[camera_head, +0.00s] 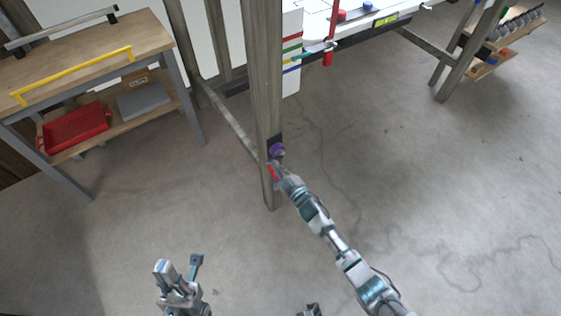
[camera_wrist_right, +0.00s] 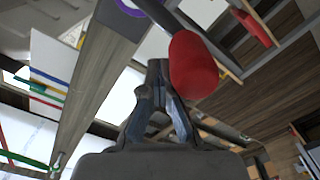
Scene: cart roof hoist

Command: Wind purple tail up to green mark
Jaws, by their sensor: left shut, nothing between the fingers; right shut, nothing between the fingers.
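A purple winch hub (camera_head: 277,149) sits on a dark plate on the wooden post (camera_head: 264,80). Its purple ring (camera_wrist_right: 132,5) shows at the top edge of the right wrist view. A red crank handle (camera_head: 272,173) is below the hub, partly hidden by my right gripper (camera_head: 279,167). In the wrist view, the right fingers (camera_wrist_right: 158,68) are shut and empty beside the red handle (camera_wrist_right: 192,65); contact is unclear. A green mark (camera_head: 292,49) lies among coloured lines on a white board. I cannot make out a purple tail. My left gripper (camera_head: 164,268) is shut and empty, low and left.
A red strap with a red end piece (camera_head: 328,57) hangs beside the board. A workbench (camera_head: 90,60) with a yellow bar and a red tray (camera_head: 75,127) stands at the left. Shelves with bins (camera_head: 508,35) are at the far right. The concrete floor between is clear.

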